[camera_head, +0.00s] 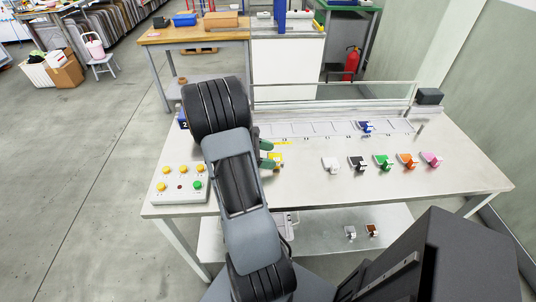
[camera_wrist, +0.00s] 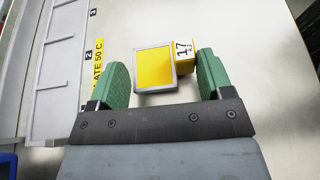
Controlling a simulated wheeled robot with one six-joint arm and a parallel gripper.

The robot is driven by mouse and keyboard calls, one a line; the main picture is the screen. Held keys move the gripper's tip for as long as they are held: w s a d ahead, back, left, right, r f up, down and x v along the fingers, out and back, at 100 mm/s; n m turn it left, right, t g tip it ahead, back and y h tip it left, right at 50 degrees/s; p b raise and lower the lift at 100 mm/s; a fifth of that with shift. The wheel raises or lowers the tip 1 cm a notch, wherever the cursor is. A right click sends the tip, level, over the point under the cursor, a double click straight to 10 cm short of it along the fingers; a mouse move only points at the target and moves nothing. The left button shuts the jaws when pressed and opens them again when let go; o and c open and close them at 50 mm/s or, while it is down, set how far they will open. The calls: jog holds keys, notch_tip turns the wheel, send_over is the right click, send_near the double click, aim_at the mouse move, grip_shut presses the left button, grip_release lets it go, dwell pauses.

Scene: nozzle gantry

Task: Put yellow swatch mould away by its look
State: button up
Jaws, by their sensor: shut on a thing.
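The yellow swatch mould (camera_wrist: 153,68) is a square yellow face in a pale frame, with a yellow tab marked 17 on its right. My gripper (camera_wrist: 160,62) has its green fingers on both sides of it, shut on the mould. In the head view, my gripper (camera_head: 269,155) and the yellow mould (camera_head: 276,157) are low over the left part of the white table, partly hidden by my arm.
A blue mould (camera_head: 366,127) sits on the back strip. A button box (camera_head: 180,185) is at left. Two moulds are on the lower shelf (camera_head: 320,240).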

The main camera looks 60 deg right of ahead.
jog(key=shift+f, duration=0.3)
jog(key=o, duration=0.9)
jog(key=shift+s+f, duration=0.1)
jog(key=shift+f, duration=0.05)
jog(key=shift+o, duration=0.2)
jog(key=shift+r, duration=0.5)
jog(key=v, duration=1.2)
jog(key=shift+r, duration=0.35)
jog(key=s+a+r+m+t+y, duration=0.1)
jog(key=a+r+m+t+y, duration=0.1)
jog(key=a+t, duration=0.5)
jog(key=s+a+r+m+t+y, duration=0.2)
jog(key=a+m+t+y, duration=0.2)
jog(key=a, duration=1.6)
jog(key=t+y, duration=0.2)
jog(key=t, duration=0.1)
jog(key=shift+m, duration=0.4)
jog(key=shift+r, duration=0.15)
